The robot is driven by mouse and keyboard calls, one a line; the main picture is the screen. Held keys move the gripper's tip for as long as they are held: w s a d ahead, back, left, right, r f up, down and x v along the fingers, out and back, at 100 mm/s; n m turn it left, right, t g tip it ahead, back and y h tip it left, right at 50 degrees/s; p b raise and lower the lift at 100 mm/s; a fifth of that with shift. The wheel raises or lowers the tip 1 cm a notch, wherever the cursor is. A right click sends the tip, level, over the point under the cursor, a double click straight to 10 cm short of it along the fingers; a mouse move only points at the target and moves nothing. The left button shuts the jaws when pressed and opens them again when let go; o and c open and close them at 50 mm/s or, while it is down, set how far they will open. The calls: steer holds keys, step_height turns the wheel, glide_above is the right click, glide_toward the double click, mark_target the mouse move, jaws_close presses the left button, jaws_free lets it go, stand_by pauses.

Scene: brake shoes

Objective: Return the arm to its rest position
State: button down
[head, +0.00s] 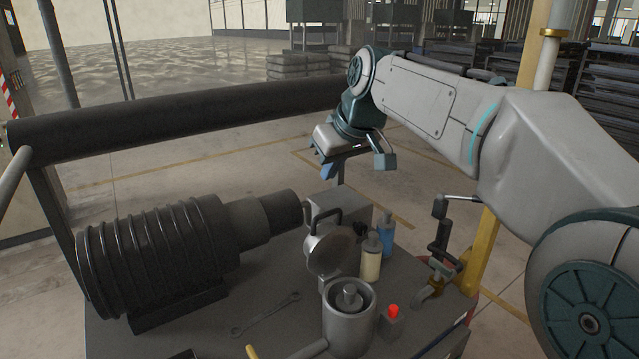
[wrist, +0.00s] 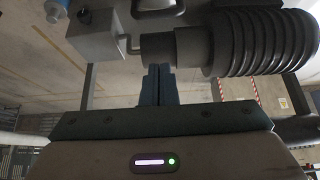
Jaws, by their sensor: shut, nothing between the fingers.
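My arm reaches in from the right of the head view, and my gripper (head: 328,170) hangs at its end above the far side of the workbench (head: 190,335). In the wrist view my gripper's two blue fingers (wrist: 158,72) are together, with nothing between them. They point toward the motor's shaft end, but I cannot tell the exact gap. The fingers are small and partly hidden in the head view.
A ribbed dark motor (head: 150,255) fills the bench's left side; it also shows in the wrist view (wrist: 262,42). A grey box (head: 340,208), bottles (head: 371,258), a metal cup (head: 350,318), a red button (head: 393,310) and a wrench (head: 265,314) share the bench. A thick dark pipe (head: 180,120) runs behind.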

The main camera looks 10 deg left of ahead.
steer(key=s+d+f+m+g+h, duration=0.1)
steer(key=s+d+f+m+h, duration=0.3)
steer(key=s+d+f, duration=1.6)
steer(key=s+d+m, duration=0.1)
steer(key=s+m, duration=0.3)
steer(key=shift+d+f+g, duration=0.3)
steer(key=shift+d+f, duration=0.05)
